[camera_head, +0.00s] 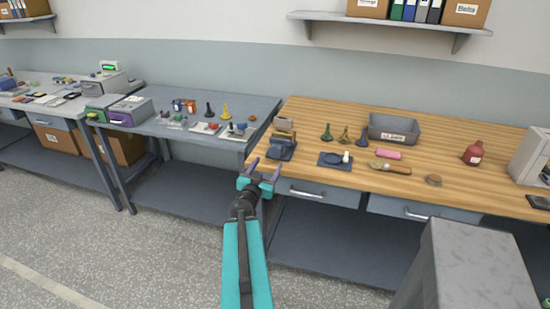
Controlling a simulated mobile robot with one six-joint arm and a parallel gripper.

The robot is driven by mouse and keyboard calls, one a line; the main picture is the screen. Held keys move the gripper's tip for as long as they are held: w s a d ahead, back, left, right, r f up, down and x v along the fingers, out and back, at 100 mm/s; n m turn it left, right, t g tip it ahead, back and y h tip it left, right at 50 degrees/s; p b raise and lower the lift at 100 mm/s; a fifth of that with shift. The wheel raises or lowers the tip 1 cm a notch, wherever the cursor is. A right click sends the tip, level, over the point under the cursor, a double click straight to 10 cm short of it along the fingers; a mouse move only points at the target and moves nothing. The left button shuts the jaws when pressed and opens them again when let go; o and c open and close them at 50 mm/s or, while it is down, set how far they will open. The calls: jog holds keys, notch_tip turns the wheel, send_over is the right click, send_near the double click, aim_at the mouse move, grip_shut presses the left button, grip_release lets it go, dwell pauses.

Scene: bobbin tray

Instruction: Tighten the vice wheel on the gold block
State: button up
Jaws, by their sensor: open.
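A small vice (281,152) with a blue-grey body stands at the left front corner of the wooden bench. A tan-gold block (284,124) shows at its top; at this size I cannot tell how firmly the jaws hold it. I cannot make out the vice wheel clearly. My gripper (266,168) has its two purple fingertips spread apart with nothing between them. In the picture it is just below and left of the vice, by the bench's front edge, and appears apart from it.
The wooden bench (470,181) also holds a grey bin (393,128), a dark pad (333,160), several bobbin-like pieces, a pink roll (387,154) and a red bottle (473,153). A grey bench (160,129) adjoins at left. A grey block-like surface (470,270) fills the lower right.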

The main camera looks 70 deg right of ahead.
aim_at(275, 153)
jog(key=shift+w+d+f+b, duration=0.1)
jog(key=shift+d+b, duration=0.35)
jog(key=shift+b, duration=0.9)
jog(key=shift+w+d+r, duration=0.1)
jog(key=shift+d+r, duration=0.05)
jog(key=shift+d, duration=1.8)
jog(key=shift+d+r, duration=0.1)
jog(key=shift+d, duration=1.8)
jog(key=c, duration=1.1)
jog(key=shift+o, duration=0.2)
jog(key=shift+m, duration=2.3)
